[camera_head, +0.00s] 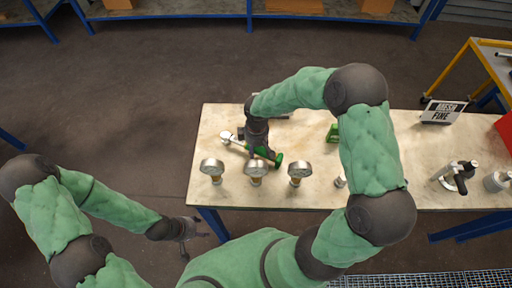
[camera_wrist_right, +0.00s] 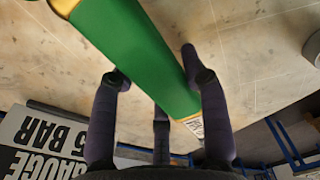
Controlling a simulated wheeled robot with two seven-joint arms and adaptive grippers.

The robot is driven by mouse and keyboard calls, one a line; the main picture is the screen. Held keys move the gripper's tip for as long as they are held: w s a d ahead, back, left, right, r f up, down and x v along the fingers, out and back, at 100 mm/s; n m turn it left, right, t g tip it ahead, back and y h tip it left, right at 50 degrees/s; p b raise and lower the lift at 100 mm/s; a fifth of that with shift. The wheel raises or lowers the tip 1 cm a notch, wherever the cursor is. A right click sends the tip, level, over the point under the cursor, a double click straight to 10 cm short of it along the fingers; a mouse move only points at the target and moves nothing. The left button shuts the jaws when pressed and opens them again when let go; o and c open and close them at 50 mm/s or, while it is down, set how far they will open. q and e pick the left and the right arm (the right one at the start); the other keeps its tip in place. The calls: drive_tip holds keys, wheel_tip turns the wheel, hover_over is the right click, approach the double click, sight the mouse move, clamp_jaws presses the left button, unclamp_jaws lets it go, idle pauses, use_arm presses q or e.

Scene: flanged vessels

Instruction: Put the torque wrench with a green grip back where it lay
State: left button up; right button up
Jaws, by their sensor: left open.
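The torque wrench with a green grip (camera_head: 278,160) is in my right gripper (camera_head: 258,150), over the left part of the table. Its silver head (camera_head: 226,136) points left and its grip end right. In the right wrist view the green grip (camera_wrist_right: 140,50) runs slantwise between the fingers (camera_wrist_right: 155,75), which are shut on it. The tabletop shows behind it, seemingly with a gap whose height I cannot tell. My left gripper (camera_head: 185,231) is open and empty, off the table's front left corner.
Three round gauges (camera_head: 212,168) (camera_head: 256,170) (camera_head: 300,171) stand along the front of the table (camera_head: 230,116). A green object (camera_head: 333,133) is partly behind my right arm. A yellow-framed cart (camera_head: 460,62) stands beyond.

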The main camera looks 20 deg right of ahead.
drive_tip(key=o, duration=0.4)
wheel_tip(320, 180, up, 12)
drive_tip(key=shift+d+r, duration=0.1)
idle(0.5)
